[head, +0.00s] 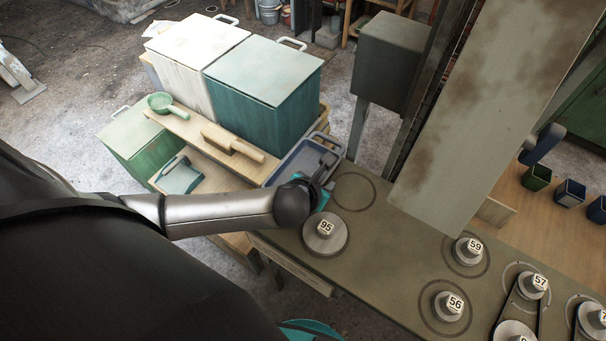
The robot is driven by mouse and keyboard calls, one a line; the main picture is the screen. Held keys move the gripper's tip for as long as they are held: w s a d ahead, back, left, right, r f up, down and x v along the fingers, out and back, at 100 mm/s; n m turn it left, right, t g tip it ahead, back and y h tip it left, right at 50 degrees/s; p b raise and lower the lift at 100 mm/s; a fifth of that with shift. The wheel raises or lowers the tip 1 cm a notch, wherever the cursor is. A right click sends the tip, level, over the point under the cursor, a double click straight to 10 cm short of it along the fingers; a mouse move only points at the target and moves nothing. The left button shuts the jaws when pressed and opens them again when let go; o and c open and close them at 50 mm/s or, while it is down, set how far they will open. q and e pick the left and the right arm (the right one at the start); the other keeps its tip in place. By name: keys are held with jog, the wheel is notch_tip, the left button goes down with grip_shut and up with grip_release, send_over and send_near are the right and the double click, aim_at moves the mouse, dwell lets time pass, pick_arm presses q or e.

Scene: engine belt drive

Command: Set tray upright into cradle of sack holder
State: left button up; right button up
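A blue-grey tray (287,166) with a pale rim lies at the back left end of the work table, beside the teal bin. My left gripper (328,162) is at the tray's right side, its dark fingers over or at the rim. The wrist hides part of the tray. I cannot tell whether the fingers are closed on the rim. I cannot pick out the sack holder or its cradle with certainty. My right gripper does not show.
The green-brown table (385,238) carries a pulley marked 95 (324,232) close to my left wrist, and several more at right. A large stained panel (480,110) rises over it.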

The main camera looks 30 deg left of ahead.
pick_arm(q)
grip_shut()
dwell(1.2)
